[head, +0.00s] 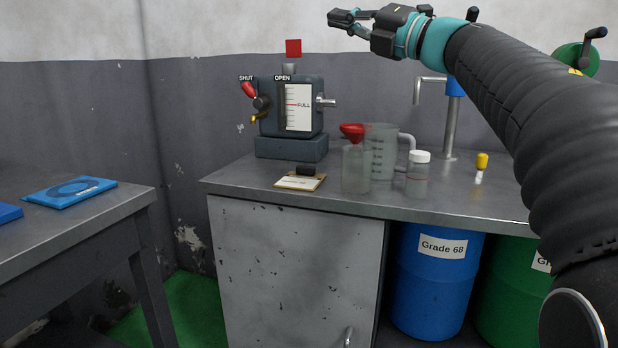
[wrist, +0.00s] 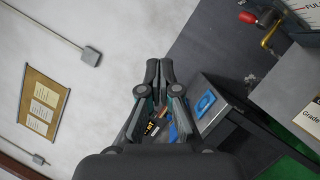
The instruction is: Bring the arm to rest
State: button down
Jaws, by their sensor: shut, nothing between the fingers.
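My arm reaches in from the right side of the head view, raised above the bench. My gripper (head: 343,19) is at the top middle, pointing left, high over the bench and apart from everything on it. In the wrist view my gripper (wrist: 159,72) has its two fingers together, with nothing held between them.
On the bench (head: 240,183) stand a hydraulic fixture (head: 290,110) with a red lever (head: 248,89), a jug (head: 381,150), a red funnel (head: 352,130) and a white-capped bottle (head: 418,177). A blue drum (head: 430,290) is below. A side table (head: 120,205) stands left.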

jog(key=s+d+f+m+t+h, duration=0.1)
jog(key=d+f+m+t+h, duration=0.1)
jog(key=d+m+t+h, duration=0.55)
jog(key=s+d+f+m+t+h, duration=0.15)
jog(key=m+h, duration=0.35)
jog(key=m, duration=0.6)
jog(key=s+d+f+m+g+h, duration=0.2)
jog(key=d+f+m+h, duration=0.1)
jog(key=f+m, duration=0.3)
jog(key=s+d+f+m+g+h, duration=0.2)
jog(key=f+m+h, duration=0.1)
jog(key=f, duration=0.5)
jog(key=s+a+f+m+g, duration=0.1)
jog(key=s+f+g, duration=0.3)
jog(key=s+f, duration=0.4)
jog(key=s+a+f+m+g+y, duration=0.1)
jog(key=s+f+m+g, duration=0.3)
jog(key=f, duration=1)
jog(key=s+a+f+m+g, duration=0.2)
jog(key=s+f+g, duration=0.1)
jog(key=s+f, duration=0.8)
jog(key=shift+s+g, duration=0.35)
jog(key=shift+g, duration=0.05)
